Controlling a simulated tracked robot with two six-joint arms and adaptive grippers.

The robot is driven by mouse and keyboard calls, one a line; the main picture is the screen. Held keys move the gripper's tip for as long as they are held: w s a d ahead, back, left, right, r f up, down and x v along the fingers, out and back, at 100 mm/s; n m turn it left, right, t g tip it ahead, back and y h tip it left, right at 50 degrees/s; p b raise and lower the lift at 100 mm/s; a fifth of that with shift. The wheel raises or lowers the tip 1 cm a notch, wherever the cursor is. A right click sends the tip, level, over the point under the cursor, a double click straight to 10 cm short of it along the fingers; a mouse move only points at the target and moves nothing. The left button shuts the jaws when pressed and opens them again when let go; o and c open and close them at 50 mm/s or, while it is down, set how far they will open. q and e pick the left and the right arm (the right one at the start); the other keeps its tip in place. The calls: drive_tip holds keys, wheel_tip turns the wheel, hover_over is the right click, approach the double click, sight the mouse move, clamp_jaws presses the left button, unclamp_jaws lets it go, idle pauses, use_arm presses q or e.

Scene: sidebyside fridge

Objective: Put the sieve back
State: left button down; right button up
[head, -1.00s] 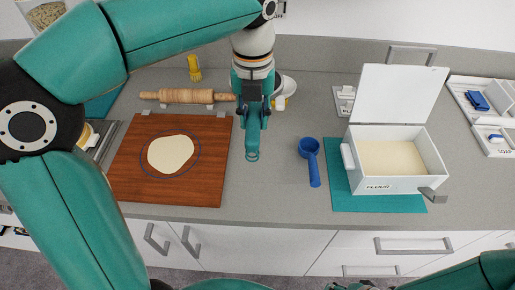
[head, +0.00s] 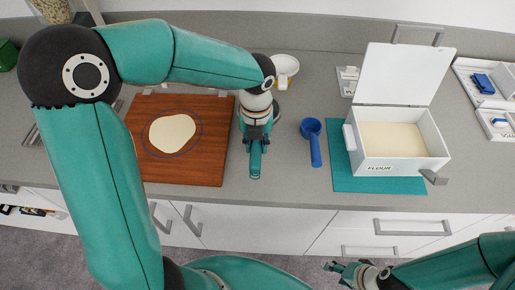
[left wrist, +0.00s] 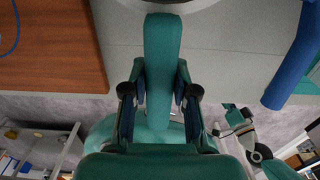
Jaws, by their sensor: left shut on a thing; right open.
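My left gripper (head: 256,138) is shut on a teal handle, which I take to be that of the sieve (head: 255,163). The handle has a ring at its front end and points toward the counter's front edge. In the left wrist view, the handle (left wrist: 162,65) runs between the fingers, with part of a grey round rim (left wrist: 165,4) at the top. In the head view, the wrist hides most of the sieve's bowl; I cannot tell whether it touches the counter. My right gripper (head: 347,270) is open and empty, low in front of the drawers.
A wooden board (head: 205,165) with flat dough (head: 172,132) lies to the left. A white bowl (head: 286,64) stands behind my wrist. A blue scoop (head: 312,130) and an open flour box (head: 403,163) on a teal mat (head: 345,180) are to the right.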

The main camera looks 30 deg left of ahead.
use_arm(q)
wheel_tip(320, 180, down, 2)
drive_tip(key=shift+f+p, duration=0.15)
drive_tip(key=shift+p, duration=0.2)
drive_tip(key=shift+f, duration=0.3)
drive_tip(key=shift+f, duration=0.15)
drive_tip(key=c, duration=0.9)
unclamp_jaws()
drive_tip(key=shift+b, duration=0.3)
wheel_tip(320, 180, up, 17)
drive_tip(key=shift+w+a+b, duration=0.15)
drive_tip(key=shift+w+b, duration=0.05)
drive_tip(key=shift+b, duration=0.2)
